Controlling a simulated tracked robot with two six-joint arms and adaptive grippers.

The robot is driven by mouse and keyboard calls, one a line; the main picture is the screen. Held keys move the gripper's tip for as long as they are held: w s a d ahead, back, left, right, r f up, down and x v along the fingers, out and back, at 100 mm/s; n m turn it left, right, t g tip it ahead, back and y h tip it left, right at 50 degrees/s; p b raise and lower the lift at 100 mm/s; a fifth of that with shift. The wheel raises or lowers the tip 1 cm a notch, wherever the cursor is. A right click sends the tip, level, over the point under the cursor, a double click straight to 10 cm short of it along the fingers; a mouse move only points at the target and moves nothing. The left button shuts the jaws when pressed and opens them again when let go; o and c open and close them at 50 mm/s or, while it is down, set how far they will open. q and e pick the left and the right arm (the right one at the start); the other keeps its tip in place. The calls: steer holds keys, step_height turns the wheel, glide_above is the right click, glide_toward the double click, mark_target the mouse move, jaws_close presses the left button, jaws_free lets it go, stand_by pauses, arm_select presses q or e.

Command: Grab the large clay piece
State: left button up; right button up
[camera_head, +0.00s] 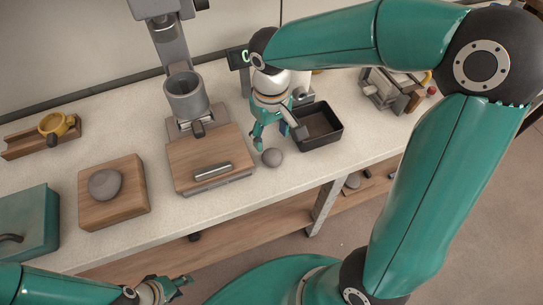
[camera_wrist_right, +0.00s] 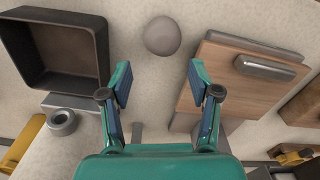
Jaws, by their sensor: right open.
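A large grey clay piece (camera_head: 104,184) rests on a square wooden board (camera_head: 128,209) at the left of the counter. A smaller grey clay ball (camera_head: 272,157) lies on the bare counter. My right gripper (camera_head: 277,134) is above the counter close to the small ball, pointing down, open and empty. In the right wrist view the small ball (camera_wrist_right: 162,35) shows ahead of the open fingers (camera_wrist_right: 160,82), apart from them. The large piece is not in that view. My left gripper (camera_head: 172,286) is low at the bottom left, in front of the counter, and its opening is unclear.
A black tray (camera_head: 333,137) stands right of the small ball. A grey press-like machine (camera_head: 186,92) stands behind a wooden board with a metal roller (camera_head: 213,171). A teal box (camera_head: 20,232) is at far left. A yellow tool (camera_head: 57,124) lies on a wooden holder behind the large piece.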

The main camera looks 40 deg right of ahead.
mark_target(271, 153)
steer(key=shift+s+a+f, duration=0.1)
steer(key=shift+s+f, duration=0.05)
steer(key=shift+f, duration=1.5)
steer(key=shift+s+a+f, duration=0.1)
steer(key=shift+s+f, duration=0.05)
steer(key=shift+f, duration=1.5)
steer(key=c, duration=1)
steer(key=shift+r, duration=0.15)
